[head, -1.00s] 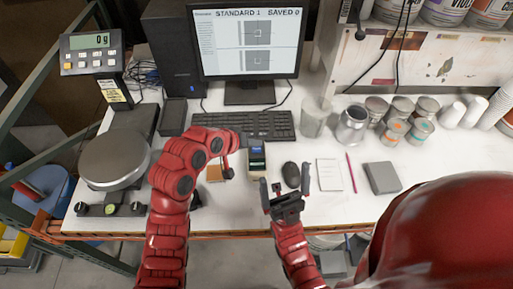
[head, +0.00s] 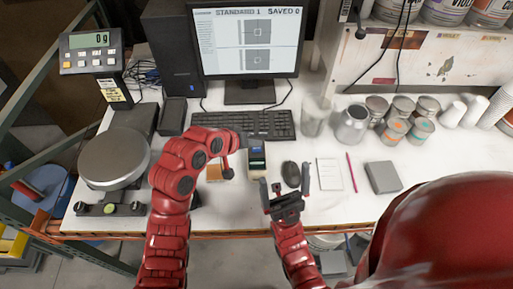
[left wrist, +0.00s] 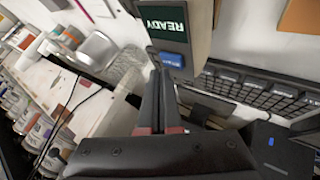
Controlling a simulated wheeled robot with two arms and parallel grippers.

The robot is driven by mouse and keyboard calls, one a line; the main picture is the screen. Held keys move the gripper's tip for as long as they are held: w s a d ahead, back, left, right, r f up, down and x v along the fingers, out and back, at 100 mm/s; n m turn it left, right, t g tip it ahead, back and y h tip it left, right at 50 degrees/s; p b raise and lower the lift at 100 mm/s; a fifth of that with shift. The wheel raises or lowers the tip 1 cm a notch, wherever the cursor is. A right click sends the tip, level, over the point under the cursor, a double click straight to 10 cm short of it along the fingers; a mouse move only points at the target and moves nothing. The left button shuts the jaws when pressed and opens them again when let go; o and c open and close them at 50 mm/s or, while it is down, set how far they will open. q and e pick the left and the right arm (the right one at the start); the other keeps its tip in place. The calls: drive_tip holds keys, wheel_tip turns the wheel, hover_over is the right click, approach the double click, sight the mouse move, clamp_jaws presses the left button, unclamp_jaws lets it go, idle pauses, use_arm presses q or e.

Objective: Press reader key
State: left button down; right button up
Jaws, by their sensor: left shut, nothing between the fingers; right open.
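My left gripper (head: 241,139) is shut and empty, reaching over the bench at the reader's left. In the left wrist view its closed fingertips (left wrist: 157,72) are close beside the blue key; I cannot tell if they touch. My right gripper (head: 285,190) is open and empty at the bench's front edge.
A keyboard (head: 243,124) lies behind the reader and a dark mouse (head: 291,174) to its right. A monitor (head: 246,40) reads STANDARD 1, SAVED 0. A scale (head: 114,157) stands at the left. Cans and jars stand at the back right.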

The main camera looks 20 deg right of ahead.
sight(254, 151)
use_arm(q)
drive_tip(key=shift+f+b, duration=0.4)
drive_tip(key=shift+f, duration=0.2)
idle(0.5)
drive_tip(key=shift+r, duration=0.8)
drive_tip(key=shift+r+p, duration=1.1)
drive_tip(key=shift+r, duration=1.5)
drive_tip(key=shift+f, duration=0.1)
